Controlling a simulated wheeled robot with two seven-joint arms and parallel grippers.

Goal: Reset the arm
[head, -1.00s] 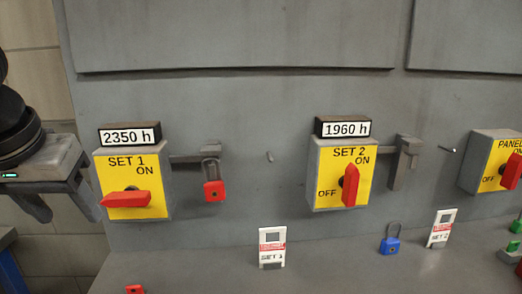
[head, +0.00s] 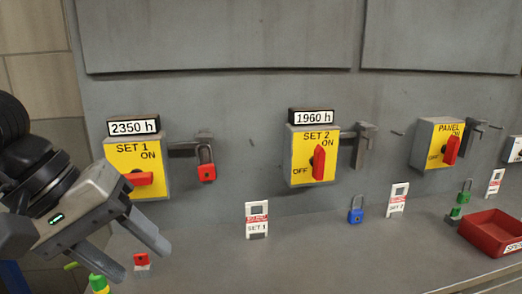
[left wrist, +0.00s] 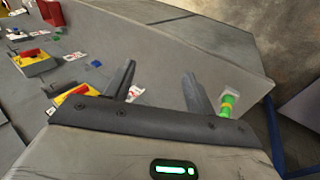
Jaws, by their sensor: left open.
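My left gripper (head: 118,252) is at the left of the head view, in front of the SET 1 box. Its two fingers are spread and nothing is between them. The gripper also shows in the left wrist view (left wrist: 158,85), open and empty. The yellow SET 1 box (head: 122,157) has a red handle lying sideways, and the gripper partly covers the box's lower left. The yellow SET 2 box (head: 302,146) has its red handle upright. My right gripper does not show.
A red padlock (head: 206,168) hangs on the hasp beside SET 1. White tags (head: 257,221) and a blue padlock (head: 356,213) are on the grey ledge (head: 310,255). A red tray (head: 476,235) is at the right. A green and yellow object (head: 98,284) is below my left gripper.

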